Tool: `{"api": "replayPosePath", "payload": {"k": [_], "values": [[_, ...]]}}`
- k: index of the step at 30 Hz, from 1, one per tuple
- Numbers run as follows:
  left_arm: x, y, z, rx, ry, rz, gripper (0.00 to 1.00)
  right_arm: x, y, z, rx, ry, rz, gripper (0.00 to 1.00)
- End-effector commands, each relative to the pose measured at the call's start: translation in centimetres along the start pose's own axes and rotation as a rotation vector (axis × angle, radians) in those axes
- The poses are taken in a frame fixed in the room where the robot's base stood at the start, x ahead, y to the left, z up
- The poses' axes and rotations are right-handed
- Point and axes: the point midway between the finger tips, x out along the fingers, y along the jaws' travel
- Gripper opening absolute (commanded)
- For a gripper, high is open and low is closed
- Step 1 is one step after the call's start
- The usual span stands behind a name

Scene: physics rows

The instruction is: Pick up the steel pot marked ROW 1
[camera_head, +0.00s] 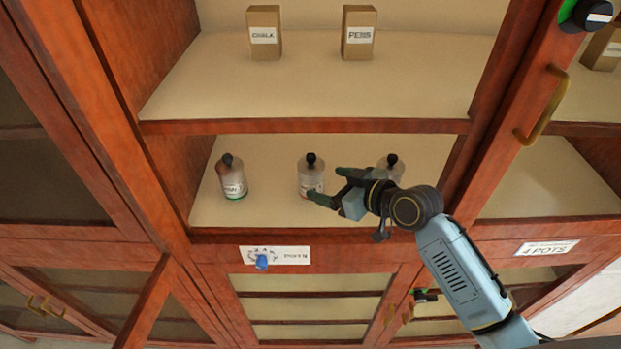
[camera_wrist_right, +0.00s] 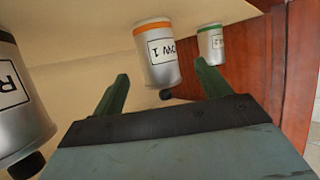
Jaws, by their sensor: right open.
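The steel pot marked ROW 1 (camera_wrist_right: 162,55), with an orange band and a black knob, shows upside down in the right wrist view, ahead of and between my fingers. It appears to be the middle pot (camera_head: 308,172) on the lower shelf in the head view. My right gripper (camera_head: 331,185) is open and reaches in from the right, its fingertips close to that pot; it also shows in the wrist view (camera_wrist_right: 162,72). I cannot tell whether they touch it. The pot's lower right is partly covered in the head view. My left gripper is not in view.
A green-banded pot (camera_head: 232,178) stands left on the same shelf. Another pot (camera_head: 388,170) stands right, partly behind my gripper. Boxes marked CHALK (camera_head: 264,35) and PENS (camera_head: 358,35) stand on the shelf above. Wooden cabinet frames (camera_head: 300,126) bound the opening.

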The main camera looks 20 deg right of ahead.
Motion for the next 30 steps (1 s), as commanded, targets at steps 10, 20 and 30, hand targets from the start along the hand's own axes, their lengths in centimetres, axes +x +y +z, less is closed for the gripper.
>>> {"api": "replayPosePath", "payload": {"k": [10,20,30], "values": [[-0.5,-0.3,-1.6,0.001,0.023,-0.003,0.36,2.7,0.0,-0.2,0.002,0.0,0.0,0.76],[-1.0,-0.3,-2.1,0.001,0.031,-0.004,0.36,6.4,0.1,-0.3,0.001,-0.001,0.0,0.76],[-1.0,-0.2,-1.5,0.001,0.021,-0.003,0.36,6.7,0.2,-0.2,-0.001,-0.001,0.001,0.7]]}}
